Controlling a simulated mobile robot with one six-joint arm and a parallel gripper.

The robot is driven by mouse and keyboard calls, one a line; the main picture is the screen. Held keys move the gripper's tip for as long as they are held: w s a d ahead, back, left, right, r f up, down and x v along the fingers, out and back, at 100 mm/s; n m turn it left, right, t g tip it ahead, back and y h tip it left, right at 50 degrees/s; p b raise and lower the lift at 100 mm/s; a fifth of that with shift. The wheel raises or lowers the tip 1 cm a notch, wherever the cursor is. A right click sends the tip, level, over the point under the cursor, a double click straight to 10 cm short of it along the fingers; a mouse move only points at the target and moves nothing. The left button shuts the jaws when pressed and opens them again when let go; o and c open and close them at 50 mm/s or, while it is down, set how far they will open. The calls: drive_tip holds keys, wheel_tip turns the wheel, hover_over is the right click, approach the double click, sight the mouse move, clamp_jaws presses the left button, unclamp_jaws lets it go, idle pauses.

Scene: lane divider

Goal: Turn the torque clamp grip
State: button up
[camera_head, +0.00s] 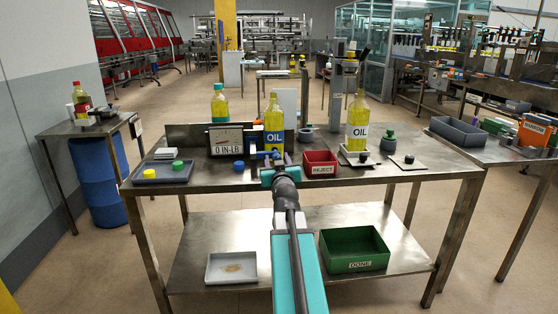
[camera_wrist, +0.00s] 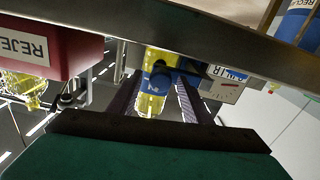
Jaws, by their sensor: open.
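The torque gauge (camera_head: 226,140) reads 0 IN-LB at the back of the table. An oil bottle with yellow contents and a blue label (camera_head: 273,125) stands just right of it; it also shows in the wrist view (camera_wrist: 153,103). A small blue piece (camera_head: 276,154), perhaps the clamp grip, shows low in front of the bottle. My gripper (camera_head: 268,168) is open at the table's front side, pointing toward the bottle and the blue piece. In the wrist view its fingers (camera_wrist: 160,105) are spread, with the bottle seen between them. I see no contact with the grip.
The red REJECT bin (camera_head: 320,163) stands close on the right of my gripper. The green DONE bin (camera_head: 353,255) and a white tray (camera_head: 231,267) are on the lower shelf.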

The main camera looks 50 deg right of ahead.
drive_tip(key=c, duration=1)
drive_tip(key=shift+d, duration=0.2)
drive_tip(key=shift+c, duration=0.4)
drive_tip(key=shift+a, duration=0.1)
drive_tip(key=shift+m, duration=0.4)
drive_tip(key=m+p, duration=0.1)
drive_tip(key=m, duration=0.2)
drive_tip(key=m+p, duration=0.1)
drive_tip(key=m, duration=0.4)
drive_tip(key=shift+s+m, duration=0.1)
drive_tip(key=shift+m, duration=0.3)
